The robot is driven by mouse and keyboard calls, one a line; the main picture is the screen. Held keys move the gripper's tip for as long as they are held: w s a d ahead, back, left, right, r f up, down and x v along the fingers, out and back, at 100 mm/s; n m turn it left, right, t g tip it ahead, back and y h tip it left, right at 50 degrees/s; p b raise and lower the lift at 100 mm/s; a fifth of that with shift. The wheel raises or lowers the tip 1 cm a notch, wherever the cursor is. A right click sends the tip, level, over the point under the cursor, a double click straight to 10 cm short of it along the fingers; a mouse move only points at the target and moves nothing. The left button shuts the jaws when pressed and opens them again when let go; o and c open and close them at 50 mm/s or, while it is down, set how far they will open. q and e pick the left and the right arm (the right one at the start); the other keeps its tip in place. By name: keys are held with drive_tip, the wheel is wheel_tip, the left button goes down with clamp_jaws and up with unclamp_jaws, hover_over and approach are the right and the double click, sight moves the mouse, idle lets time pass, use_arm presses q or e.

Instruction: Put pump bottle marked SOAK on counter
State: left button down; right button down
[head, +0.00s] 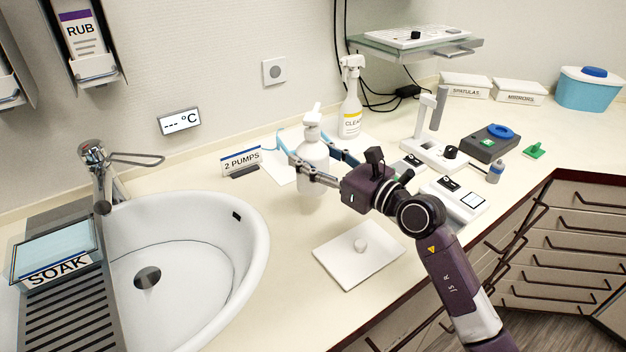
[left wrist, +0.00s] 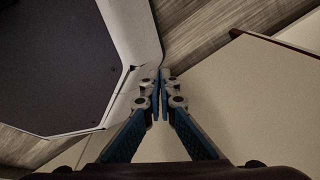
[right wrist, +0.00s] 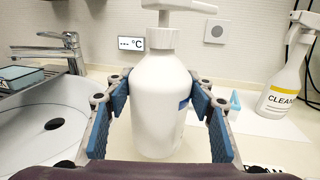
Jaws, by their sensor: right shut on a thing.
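A white pump bottle (head: 313,153) is upright over the counter (head: 225,300), right of the sink. It also shows large in the right wrist view (right wrist: 158,95). Only a blue edge of its label shows there, so I cannot read its marking. My right gripper (head: 312,168) is shut on the bottle's body, with a finger on each side. I cannot tell whether the bottle's base touches the counter. My left gripper (left wrist: 160,80) is outside the head view; its fingertips are together, with nothing seen between them.
A "2 PUMPS" sign (head: 241,161) stands left of the bottle, a CLEAN spray bottle (head: 350,110) behind it. A white tray (head: 345,275) with a small round piece lies in front. Devices crowd the right.

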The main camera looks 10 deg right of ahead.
wheel_tip(320, 180, down, 6)
drive_tip(key=shift+r+b, duration=0.1)
drive_tip(key=shift+b, duration=0.6)
drive_tip(key=c, duration=0.9)
unclamp_jaws()
drive_tip(key=shift+f, duration=0.25)
drive_tip(key=shift+c, duration=0.2)
drive_tip(key=shift+s, duration=0.1)
